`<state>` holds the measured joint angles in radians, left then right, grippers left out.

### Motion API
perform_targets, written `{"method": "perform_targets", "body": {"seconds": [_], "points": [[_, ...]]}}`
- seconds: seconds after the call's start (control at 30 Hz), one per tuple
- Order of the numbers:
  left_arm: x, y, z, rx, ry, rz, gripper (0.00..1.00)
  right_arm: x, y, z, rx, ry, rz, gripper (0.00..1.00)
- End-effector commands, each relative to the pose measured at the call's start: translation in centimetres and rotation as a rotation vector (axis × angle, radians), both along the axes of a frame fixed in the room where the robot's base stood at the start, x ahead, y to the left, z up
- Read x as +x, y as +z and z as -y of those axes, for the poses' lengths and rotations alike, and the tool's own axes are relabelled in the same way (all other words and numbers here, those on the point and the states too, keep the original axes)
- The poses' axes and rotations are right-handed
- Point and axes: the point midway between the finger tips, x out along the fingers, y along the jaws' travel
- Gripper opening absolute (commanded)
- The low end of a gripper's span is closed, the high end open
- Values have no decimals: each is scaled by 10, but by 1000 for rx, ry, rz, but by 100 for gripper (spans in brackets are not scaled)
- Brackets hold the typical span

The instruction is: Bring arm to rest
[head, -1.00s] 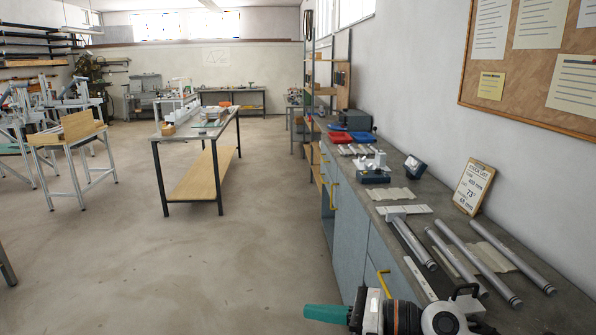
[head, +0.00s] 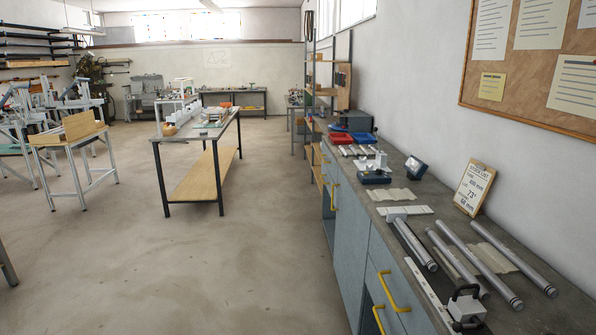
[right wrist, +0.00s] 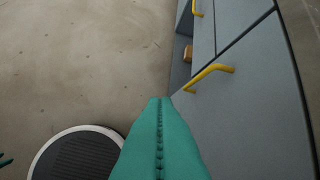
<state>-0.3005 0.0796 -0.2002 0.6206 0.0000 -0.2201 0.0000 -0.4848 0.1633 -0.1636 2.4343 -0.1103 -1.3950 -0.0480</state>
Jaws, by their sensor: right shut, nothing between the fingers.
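My right gripper (right wrist: 160,101) shows in the right wrist view as two teal fingers pressed together along a dark ribbed seam. It is shut and empty, low in front of the grey-blue cabinet (right wrist: 250,105) and above the concrete floor. No arm shows in the head view. A small teal shape at the left edge of the right wrist view may be a bit of my left gripper (right wrist: 5,160); its jaws cannot be made out.
The workbench (head: 405,208) runs along the right wall with several metal tubes and a black-handled tool (head: 466,307) on it. Yellow handles (head: 393,291) stick out from its front. A work table (head: 190,137) stands mid-room. The floor (head: 200,260) left of the bench is clear.

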Motion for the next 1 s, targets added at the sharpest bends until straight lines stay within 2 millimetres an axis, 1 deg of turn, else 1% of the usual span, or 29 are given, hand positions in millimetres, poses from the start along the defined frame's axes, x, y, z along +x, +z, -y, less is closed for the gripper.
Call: {"method": "perform_targets", "body": {"seconds": [0.03, 0.1, 0.17, 0.2, 0.23, 0.33, 0.47, 0.57, 0.6, 0.67, 0.7, 0.77, 0.8, 0.87, 0.9, 0.97, 1.0], "points": [[0, 0, 0, 0, 0, 0, 32, -18, -6, -2, 32, -24, -65, 0], [0, 0, 0, 0, 0, 0, 32, -41, -14, -5, 75, -55, -156, 0], [0, 0, 0, 0, 0, 0, 32, -61, -18, -7, 109, -80, -231, 0], [0, 0, 0, 0, 0, 0, 32, -69, -24, -9, 124, -92, -269, 0], [0, 0, 0, 0, 0, 0, 32, -63, -33, -9, 119, -87, -265, 0], [0, 0, 0, 0, 0, -1, 32, -55, -60, -9, 114, -85, -271, 0], [-1, 0, 0, 0, 0, -1, 32, -50, -98, -11, 111, -83, -287, 0], [0, 0, 0, 0, 0, -1, 32, -48, -132, -11, 109, -81, -300, 0], [0, 0, 0, 0, 0, -1, 32, -48, -148, -11, 108, -80, -307, 0], [0, 0, 0, 0, 0, -1, 32, -50, -173, -12, 107, -79, -318, 0], [0, 0, 0, 0, 0, -1, 32, -52, -193, -12, 106, -78, -325, 0], [0, 0, 0, 0, 0, -1, 32, -58, -224, -11, 104, -77, -338, 0], [0, 0, 0, 0, 0, -1, 32, -63, -244, -10, 102, -75, -348, 0], [0, 0, 0, 0, 0, -1, 32, -74, -274, -9, 99, -74, -361, 0], [0, 0, 0, 0, 0, -1, 32, -82, -294, -8, 98, -73, -369, 0], [0, 0, 0, 0, 0, -1, 32, -97, -321, -5, 95, -70, -384, 0], [0, 0, 0, 0, 0, -1, 32, -108, -338, -4, 93, -69, -393, 0]]}}
